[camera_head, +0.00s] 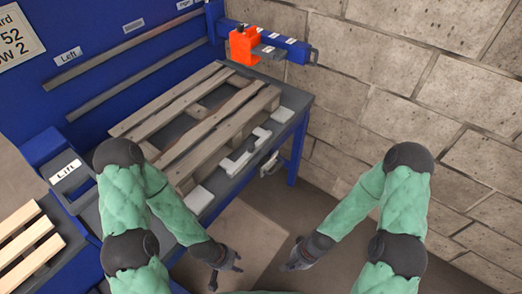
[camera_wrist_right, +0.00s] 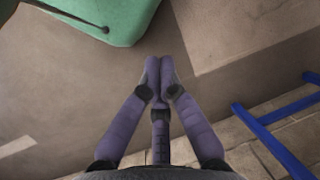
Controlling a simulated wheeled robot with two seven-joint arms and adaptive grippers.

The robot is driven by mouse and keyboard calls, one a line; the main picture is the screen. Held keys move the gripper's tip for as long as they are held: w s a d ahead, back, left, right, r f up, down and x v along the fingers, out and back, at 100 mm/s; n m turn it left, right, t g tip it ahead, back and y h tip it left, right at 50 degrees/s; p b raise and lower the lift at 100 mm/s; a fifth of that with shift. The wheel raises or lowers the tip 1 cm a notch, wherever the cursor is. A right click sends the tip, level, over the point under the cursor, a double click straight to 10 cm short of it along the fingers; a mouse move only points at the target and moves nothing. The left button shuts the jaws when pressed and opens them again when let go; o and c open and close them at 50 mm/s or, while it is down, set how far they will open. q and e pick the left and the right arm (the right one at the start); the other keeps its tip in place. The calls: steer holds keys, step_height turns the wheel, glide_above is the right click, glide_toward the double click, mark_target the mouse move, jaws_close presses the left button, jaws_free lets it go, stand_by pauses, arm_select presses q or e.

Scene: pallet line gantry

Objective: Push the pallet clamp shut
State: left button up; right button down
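A slatted wooden pallet (camera_head: 205,115) lies on the blue-framed bench. Pale fittings, one with a bar-like handle (camera_head: 240,158), sit along its near edge. An orange block (camera_head: 243,45) with a grey arm (camera_head: 269,52) stands at the bench's far end. I cannot tell for certain which of these is the clamp, or how far it is shut. My left gripper (camera_head: 226,275) hangs empty in front of the bench, apart from it; its fingers are too small to judge. My right gripper (camera_head: 289,260) is also clear of the bench. In the right wrist view (camera_wrist_right: 158,68) its fingertips meet, with nothing between them.
A blue panel with rails (camera_head: 130,45) stands behind the bench. A block wall (camera_head: 400,95) closes off the right. Floor (camera_head: 243,225) shows between my arms.

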steer(key=w+a+r+m+y+p, duration=0.4)
steer(key=w+r+m+y, duration=0.3)
steer(key=w+r+m, duration=0.4)
steer(key=w+d+r+m+t+y+p, duration=0.1)
steer(key=w+d+r+m+t+y, duration=0.1)
steer(key=w+r, duration=0.4)
steer(key=w+d+r+m+t+y+p, duration=0.1)
steer(key=w+d+r+m+t+y, duration=0.2)
steer(key=w+r+t, duration=0.3)
steer(key=w+r+m, duration=0.1)
steer(key=w, duration=0.3)
steer(key=shift+w+d+r+m+t, duration=0.15)
steer(key=shift+w+r+m+t, duration=0.1)
steer(key=shift+m+t, duration=0.15)
steer(key=b, duration=0.2)
glide_toward(253, 149)
steer(key=x, duration=0.5)
steer(key=shift+f, duration=0.25)
steer(key=shift+x, duration=0.95)
steer(key=shift+r, duration=0.1)
